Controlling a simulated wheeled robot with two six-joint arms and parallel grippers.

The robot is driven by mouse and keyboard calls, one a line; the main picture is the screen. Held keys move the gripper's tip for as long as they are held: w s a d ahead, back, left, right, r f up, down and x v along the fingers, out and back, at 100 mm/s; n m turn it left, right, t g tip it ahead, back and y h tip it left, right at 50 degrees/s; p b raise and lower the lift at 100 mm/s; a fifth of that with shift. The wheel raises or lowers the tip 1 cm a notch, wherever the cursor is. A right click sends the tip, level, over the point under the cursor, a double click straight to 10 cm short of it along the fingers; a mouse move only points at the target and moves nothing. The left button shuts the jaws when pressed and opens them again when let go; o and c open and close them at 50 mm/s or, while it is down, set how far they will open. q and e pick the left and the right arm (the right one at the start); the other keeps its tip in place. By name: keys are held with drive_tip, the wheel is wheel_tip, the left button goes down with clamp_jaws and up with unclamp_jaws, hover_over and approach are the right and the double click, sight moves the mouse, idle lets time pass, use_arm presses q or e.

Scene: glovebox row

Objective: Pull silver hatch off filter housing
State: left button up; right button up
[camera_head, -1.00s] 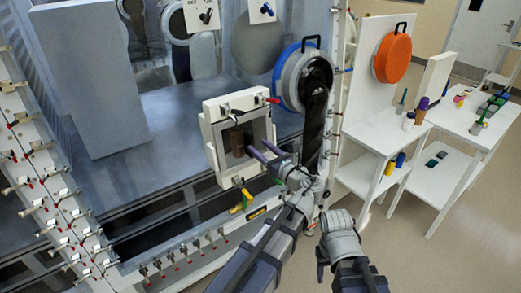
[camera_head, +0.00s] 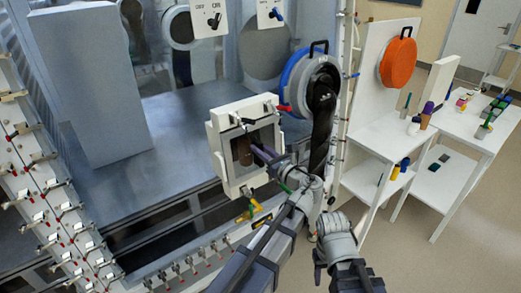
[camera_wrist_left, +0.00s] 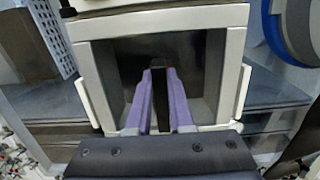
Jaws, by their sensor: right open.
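The white square housing (camera_head: 218,138) stands at the front of the glovebox, its dark square recess facing me. A brown upright piece (camera_head: 244,152) shows inside the recess. I cannot make out a separate silver hatch; grey inner walls line the recess. My left gripper (camera_head: 257,151) reaches into the recess with its purple fingers, close to the right of the brown piece. In the left wrist view, its fingers (camera_wrist_left: 159,70) show a narrow gap with something dark at the tips; contact is unclear. My right gripper (camera_head: 318,268) is open and empty, low and right of the housing.
A blue-rimmed round port (camera_head: 288,78) with a black sleeve is close right of the housing. An orange disc (camera_head: 397,62) hangs on a white panel. White shelves (camera_head: 450,182) with small items stand at right. Clamps (camera_head: 190,262) line the glovebox edge. Floor at lower right is clear.

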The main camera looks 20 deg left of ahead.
use_arm(q)
clamp_jaws()
idle(0.8)
idle(0.4)
idle(1.2)
idle(0.4)
idle(1.3)
